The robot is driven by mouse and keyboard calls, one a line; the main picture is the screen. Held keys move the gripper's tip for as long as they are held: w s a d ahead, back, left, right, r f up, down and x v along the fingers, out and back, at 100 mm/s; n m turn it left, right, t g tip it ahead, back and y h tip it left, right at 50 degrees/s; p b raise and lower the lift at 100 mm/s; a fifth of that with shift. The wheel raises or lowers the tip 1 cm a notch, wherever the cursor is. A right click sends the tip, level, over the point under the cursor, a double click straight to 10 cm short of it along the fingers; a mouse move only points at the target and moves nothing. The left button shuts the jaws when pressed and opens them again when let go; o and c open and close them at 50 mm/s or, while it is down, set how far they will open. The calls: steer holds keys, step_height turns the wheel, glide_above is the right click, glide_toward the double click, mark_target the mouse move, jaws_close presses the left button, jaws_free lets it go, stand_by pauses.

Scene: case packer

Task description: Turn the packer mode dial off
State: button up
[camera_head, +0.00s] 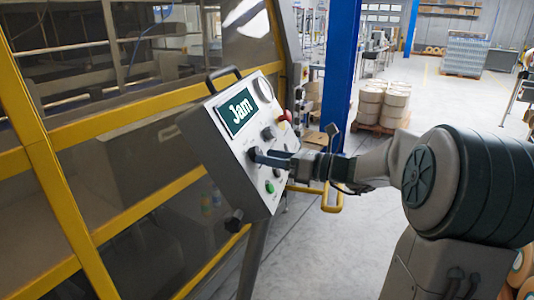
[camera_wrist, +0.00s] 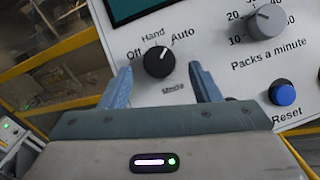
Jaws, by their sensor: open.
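The mode dial (camera_wrist: 159,60) is a round black knob on the white control panel (camera_wrist: 215,55), with the labels Off, Hand and Auto around its top and Mode below. Its white mark points up and slightly right in the wrist view, on the Hand-to-Auto side, away from Off. My gripper (camera_wrist: 159,70) is open, one blue finger on each side of the dial's lower part. A gap shows between each finger and the knob in this view. In the head view my gripper (camera_head: 260,155) is at the panel's left part, and its fingers partly cover the dial.
A grey packs-a-minute knob (camera_wrist: 265,20) and a blue reset button (camera_wrist: 282,92) lie right of the dial. Above is a screen (camera_head: 238,109) reading Jam. The panel also has a red button (camera_head: 284,116) and a green button (camera_head: 269,187). A yellow machine frame (camera_head: 60,190) stands at left.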

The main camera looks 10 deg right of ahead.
steer(key=shift+x, duration=0.85)
steer(key=c, duration=1)
